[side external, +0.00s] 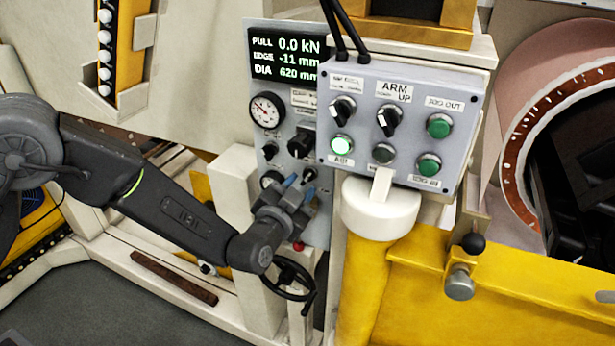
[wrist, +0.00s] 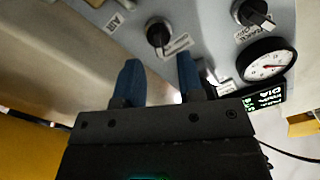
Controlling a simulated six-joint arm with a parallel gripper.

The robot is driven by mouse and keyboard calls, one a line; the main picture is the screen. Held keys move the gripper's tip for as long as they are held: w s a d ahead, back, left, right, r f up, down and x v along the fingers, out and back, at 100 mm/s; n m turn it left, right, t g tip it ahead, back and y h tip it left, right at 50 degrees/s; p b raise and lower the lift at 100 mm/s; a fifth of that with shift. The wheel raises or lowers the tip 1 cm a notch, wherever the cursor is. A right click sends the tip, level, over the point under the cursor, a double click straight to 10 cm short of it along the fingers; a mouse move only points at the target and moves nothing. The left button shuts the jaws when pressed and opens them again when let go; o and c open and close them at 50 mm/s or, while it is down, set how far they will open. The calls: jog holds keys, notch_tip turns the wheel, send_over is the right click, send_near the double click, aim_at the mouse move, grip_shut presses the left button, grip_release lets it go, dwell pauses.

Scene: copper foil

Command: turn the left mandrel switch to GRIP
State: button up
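My gripper (side external: 297,186) is at the lower part of the grey panel with the round gauge, in the side view. In the wrist view its two blue fingers (wrist: 160,62) are spread apart with nothing between them. A black knob (wrist: 158,35) with a small label lies just beyond the fingertips, roughly in line with the gap, and appears untouched. A second black knob (wrist: 252,14) sits to its right. In the side view a larger black knob (side external: 301,143) shows above my gripper. I cannot read which label marks the left mandrel switch; my gripper hides part of the panel.
The round gauge (side external: 266,110) and display (side external: 283,57) are above. A grey control box (side external: 403,125) with switches and green buttons juts out at the right, above a yellow post (side external: 363,285). A black handwheel (side external: 292,280) is just below my gripper.

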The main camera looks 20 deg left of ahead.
aim_at(306, 179)
jog(key=shift+w, duration=2.25)
jog(key=c, duration=0.6)
jog(key=shift+o, duration=0.2)
